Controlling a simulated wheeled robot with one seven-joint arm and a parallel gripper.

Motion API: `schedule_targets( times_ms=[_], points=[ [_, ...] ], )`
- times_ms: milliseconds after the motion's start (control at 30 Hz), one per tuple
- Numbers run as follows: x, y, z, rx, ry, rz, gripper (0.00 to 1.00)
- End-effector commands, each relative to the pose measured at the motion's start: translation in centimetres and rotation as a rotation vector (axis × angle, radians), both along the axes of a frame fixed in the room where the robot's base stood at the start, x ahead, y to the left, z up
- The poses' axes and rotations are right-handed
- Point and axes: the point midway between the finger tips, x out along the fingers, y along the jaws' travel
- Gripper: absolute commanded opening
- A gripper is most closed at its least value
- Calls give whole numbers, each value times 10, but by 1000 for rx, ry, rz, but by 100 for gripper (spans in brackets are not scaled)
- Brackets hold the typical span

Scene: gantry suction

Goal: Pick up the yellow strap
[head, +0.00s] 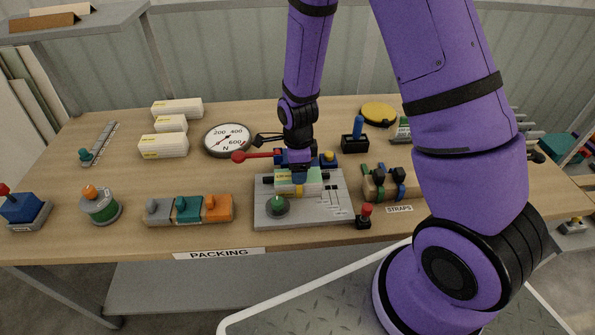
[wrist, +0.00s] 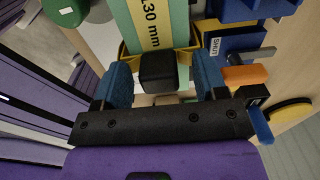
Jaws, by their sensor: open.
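A yellow strap (wrist: 127,57) shows in the wrist view as a yellow band at the end of a green block (wrist: 119,14) with a "30 mm" label. A black block (wrist: 158,72) stands in the middle of the band. My gripper (wrist: 152,66) is open, with one blue finger on each side of the black block; whether they touch it I cannot tell. In the head view my gripper (head: 296,163) points down over the grey fixture plate (head: 325,213). A small yellow part (head: 299,191) shows below it, and the rest is hidden.
A red-topped button (head: 364,215) and a strap rack (head: 390,184) lie to the right, a round gauge (head: 229,139) to the left.

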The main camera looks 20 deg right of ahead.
Motion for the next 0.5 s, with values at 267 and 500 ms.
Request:
schedule_targets(
  times_ms=[267,500],
  points=[
    [0,0,-4,1,-1,1,66],
    [0,0,-4,1,-1,1,22]
  ],
)
